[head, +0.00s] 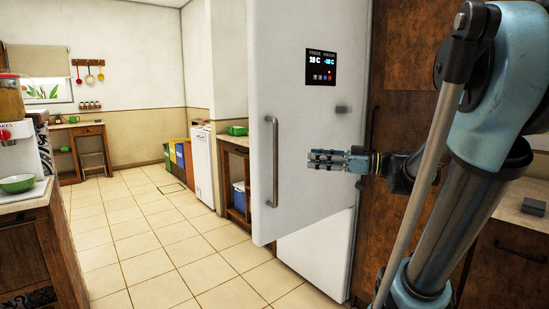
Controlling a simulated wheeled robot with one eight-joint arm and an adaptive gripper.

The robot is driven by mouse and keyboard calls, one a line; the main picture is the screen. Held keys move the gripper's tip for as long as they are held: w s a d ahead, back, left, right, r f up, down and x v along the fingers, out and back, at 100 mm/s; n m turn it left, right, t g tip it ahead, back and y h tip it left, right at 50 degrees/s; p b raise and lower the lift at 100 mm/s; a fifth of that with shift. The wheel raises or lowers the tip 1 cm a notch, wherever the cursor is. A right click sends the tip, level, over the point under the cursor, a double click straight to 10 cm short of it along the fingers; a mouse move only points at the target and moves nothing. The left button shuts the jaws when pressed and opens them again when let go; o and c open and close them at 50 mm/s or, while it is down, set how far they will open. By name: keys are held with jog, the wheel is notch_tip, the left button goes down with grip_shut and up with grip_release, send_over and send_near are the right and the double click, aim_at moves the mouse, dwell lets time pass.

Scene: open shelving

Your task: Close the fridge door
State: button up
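The white fridge door (300,190) stands swung out from the fridge, with its outer face towards me. It has a grey vertical handle (274,162) near its left edge and a dark display panel (321,66) higher up. A lower white part of the fridge (318,257) shows below the door's bottom edge; the inside is hidden. My gripper (314,159) points left in front of the door's face, to the right of the handle and apart from it. Its fingers look close together, seen edge-on, and hold nothing visible. I cannot tell whether they touch the door.
A brown wooden cabinet (420,45) stands right of the fridge, behind my arm. A counter with a green bowl (17,183) is at the left. The tiled floor (165,245) left of the door is clear. Coloured bins (183,160) stand farther back.

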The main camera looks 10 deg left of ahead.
jog(key=w+a, duration=0.2)
jog(key=a, duration=1.2)
dwell(0.4)
